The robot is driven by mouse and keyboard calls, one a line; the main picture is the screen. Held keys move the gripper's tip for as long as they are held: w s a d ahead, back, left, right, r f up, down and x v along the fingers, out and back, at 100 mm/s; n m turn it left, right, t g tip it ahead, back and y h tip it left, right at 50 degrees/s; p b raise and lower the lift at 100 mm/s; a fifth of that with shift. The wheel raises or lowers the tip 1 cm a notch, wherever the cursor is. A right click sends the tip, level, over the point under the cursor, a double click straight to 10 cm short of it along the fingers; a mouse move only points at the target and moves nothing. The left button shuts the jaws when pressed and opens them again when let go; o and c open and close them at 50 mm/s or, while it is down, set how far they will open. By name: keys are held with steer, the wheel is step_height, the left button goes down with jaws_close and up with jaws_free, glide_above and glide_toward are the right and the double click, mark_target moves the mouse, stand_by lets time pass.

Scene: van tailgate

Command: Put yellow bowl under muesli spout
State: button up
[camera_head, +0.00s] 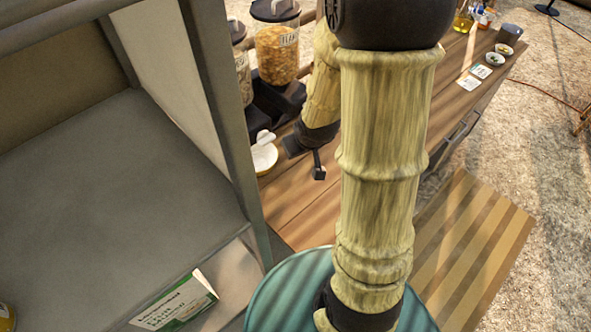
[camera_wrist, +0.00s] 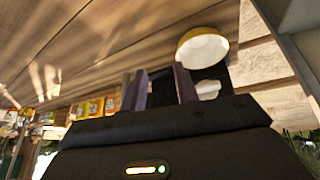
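The yellow bowl (camera_wrist: 202,48), pale inside with a yellow outer side, is in the wrist view, just beyond and to the right of my fingertips. In the head view a white bowl with a yellowish edge (camera_head: 263,160) sits on the wooden surface, partly hidden by the grey frame. My gripper (camera_head: 306,160) is just right of it, fingers apart and empty; the fingers also show apart in the wrist view (camera_wrist: 160,90). Two clear cereal dispensers stand behind, one large with orange-brown flakes (camera_head: 277,52), one partly hidden (camera_head: 242,75). Their labels are too small to read.
A grey frame post (camera_head: 225,120) stands close left of the bowl. A white object (camera_wrist: 208,89) lies near the bowl. Cards (camera_head: 475,77) and small dishes (camera_head: 495,58) lie at the far right of the wooden counter (camera_head: 295,205). My arm covers much of the middle.

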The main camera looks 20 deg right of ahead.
steer(key=s+a+r+m+g, duration=0.1)
steer(key=s+a+r, duration=0.3)
steer(key=s, duration=0.5)
steer(key=shift+s+a+r+g, duration=0.2)
steer(key=shift+a+r+g, duration=0.1)
steer(key=shift+a+g, duration=0.5)
steer(key=shift+d, duration=0.15)
stand_by(1.1)
